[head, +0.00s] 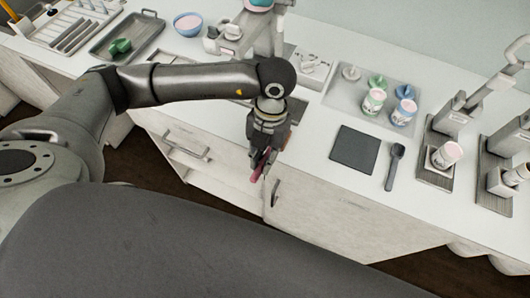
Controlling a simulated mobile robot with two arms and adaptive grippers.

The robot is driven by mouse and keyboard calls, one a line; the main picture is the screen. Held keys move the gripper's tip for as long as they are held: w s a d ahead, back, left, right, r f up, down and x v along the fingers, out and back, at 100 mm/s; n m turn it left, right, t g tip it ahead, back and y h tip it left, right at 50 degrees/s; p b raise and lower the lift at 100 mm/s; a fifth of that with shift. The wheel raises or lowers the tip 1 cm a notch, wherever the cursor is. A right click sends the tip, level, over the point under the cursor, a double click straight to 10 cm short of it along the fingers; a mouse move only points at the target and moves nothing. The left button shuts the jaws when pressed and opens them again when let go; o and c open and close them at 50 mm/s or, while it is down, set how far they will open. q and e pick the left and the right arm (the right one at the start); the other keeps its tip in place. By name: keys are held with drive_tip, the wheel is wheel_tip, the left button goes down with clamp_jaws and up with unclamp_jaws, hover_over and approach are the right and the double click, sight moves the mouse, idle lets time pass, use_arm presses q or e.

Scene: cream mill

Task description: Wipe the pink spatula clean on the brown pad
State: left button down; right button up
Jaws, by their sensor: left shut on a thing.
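My left gripper (264,155) hangs in front of the counter's front edge, left of the pad. It is shut on the pink spatula (257,173), which points down and shows only in part between the fingers. A flat square pad (354,149) lies on the white counter to the right of the gripper, clear of the spatula. The pad looks dark grey rather than brown. My right gripper is not in view.
A dark spoon (395,166) lies just right of the pad. Behind it, a grey tray (345,97) holds several cups. Machines stand at the right. A dark tray (111,55) with a green object and a blue bowl (188,24) are at the left. Cabinet fronts lie below the gripper.

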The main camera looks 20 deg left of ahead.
use_arm(q)
drive_tip(key=shift+s, duration=0.5)
drive_tip(key=shift+w+b, duration=0.4)
drive_tip(key=shift+w, duration=0.45)
drive_tip(key=shift+s, duration=0.8)
drive_tip(key=shift+w, duration=0.1)
drive_tip(key=shift+w+b, duration=0.45)
drive_tip(key=shift+w, duration=0.25)
drive_tip(key=shift+s, duration=0.15)
